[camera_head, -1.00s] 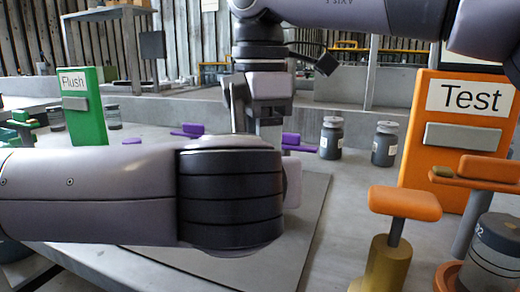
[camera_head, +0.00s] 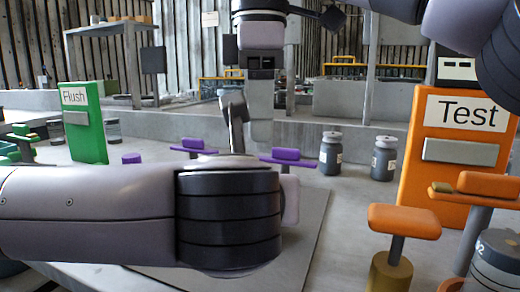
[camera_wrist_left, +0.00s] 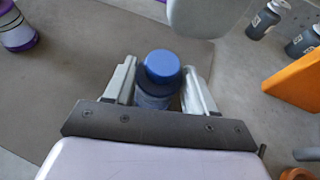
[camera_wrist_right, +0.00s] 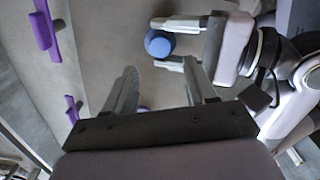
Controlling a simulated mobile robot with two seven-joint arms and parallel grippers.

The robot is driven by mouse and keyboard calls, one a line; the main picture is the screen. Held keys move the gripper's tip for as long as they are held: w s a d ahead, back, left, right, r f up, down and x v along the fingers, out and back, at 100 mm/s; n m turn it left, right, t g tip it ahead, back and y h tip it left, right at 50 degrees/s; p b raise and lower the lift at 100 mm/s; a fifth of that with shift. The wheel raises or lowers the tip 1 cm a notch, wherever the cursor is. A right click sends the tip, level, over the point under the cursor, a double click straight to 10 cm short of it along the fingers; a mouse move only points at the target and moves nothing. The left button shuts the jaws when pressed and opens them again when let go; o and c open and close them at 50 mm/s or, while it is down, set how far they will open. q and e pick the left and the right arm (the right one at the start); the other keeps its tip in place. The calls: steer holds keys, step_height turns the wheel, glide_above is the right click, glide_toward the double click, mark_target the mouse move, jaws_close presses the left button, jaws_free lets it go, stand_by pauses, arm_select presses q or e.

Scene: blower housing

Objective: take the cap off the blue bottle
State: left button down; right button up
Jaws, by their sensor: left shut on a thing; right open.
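The blue bottle stands between the fingers of my left gripper (camera_wrist_left: 165,70), which is shut on its sides. In the left wrist view its bright blue round cap (camera_wrist_left: 163,66) shows on top, with the darker blue bottle body (camera_wrist_left: 153,98) below. In the right wrist view the cap (camera_wrist_right: 159,44) also shows between the left fingers. My right gripper (camera_wrist_right: 160,78) is open and empty, apart from the bottle. In the head view my right gripper (camera_head: 260,110) hangs from above, fingers down. The bottle is hidden there behind my left arm.
A grey mat (camera_head: 305,225) lies on the table. An orange Test panel (camera_head: 455,185) and two grey jars (camera_head: 331,152) stand to the right; a green Flush panel (camera_head: 84,135) stands left. Purple-topped stands (camera_head: 287,156) are behind. An orange stand (camera_head: 404,221) is at front right.

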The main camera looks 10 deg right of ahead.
steer(key=shift+f, duration=3.7)
jaws_close()
steer(key=shift+n, duration=1.8)
steer(key=shift+o, duration=0.2)
jaws_free()
steer(key=shift+r, duration=0.1)
